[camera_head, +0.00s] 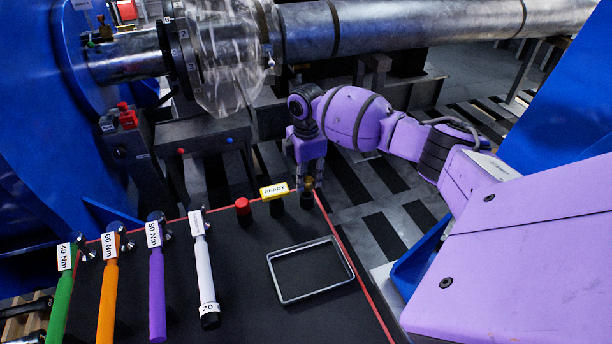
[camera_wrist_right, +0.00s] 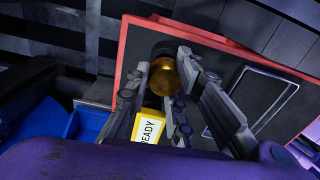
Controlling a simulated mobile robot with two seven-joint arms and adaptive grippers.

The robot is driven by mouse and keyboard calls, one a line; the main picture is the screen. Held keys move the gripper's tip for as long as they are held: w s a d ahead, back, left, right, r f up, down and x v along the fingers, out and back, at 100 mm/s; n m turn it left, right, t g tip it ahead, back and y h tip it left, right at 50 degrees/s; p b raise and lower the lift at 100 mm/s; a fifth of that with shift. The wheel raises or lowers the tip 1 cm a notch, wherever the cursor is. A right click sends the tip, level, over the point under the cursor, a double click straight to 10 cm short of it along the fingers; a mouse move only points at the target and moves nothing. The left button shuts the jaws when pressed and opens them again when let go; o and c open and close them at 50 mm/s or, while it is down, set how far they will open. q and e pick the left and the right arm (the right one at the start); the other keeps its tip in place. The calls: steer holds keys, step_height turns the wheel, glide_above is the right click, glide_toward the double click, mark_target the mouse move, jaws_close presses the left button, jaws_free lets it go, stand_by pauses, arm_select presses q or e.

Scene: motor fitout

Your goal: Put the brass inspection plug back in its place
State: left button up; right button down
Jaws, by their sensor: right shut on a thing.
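The brass inspection plug (camera_wrist_right: 165,77) shows as a rounded golden piece between the fingers of my right gripper (camera_wrist_right: 170,68) in the right wrist view. In the head view the right gripper (camera_head: 308,178) points down at the far right corner of the dark table and is shut on the plug. A short black post (camera_head: 306,201) stands right below the fingertips, and a dark round piece also shows beyond the plug in the wrist view (camera_wrist_right: 163,48). I cannot tell whether plug and post touch. My left gripper is not in view.
A yellow READY sign (camera_head: 274,191) and a red-capped post (camera_head: 243,207) stand left of the gripper. A metal frame (camera_head: 291,300) lies on the dark table (camera_head: 240,270). A clear guard (camera_head: 222,60) surrounds the shaft (camera_head: 400,25) behind.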

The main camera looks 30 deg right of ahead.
mark_target(306, 179)
steer(key=shift+f+b, duration=0.3)
steer(key=shift+f, duration=1.05)
steer(key=c, duration=1.5)
jaws_free()
steer(key=shift+o, duration=0.2)
steer(key=shift+r, duration=0.15)
step_height(306, 179, up, 12)
steer(key=shift+f, duration=0.1)
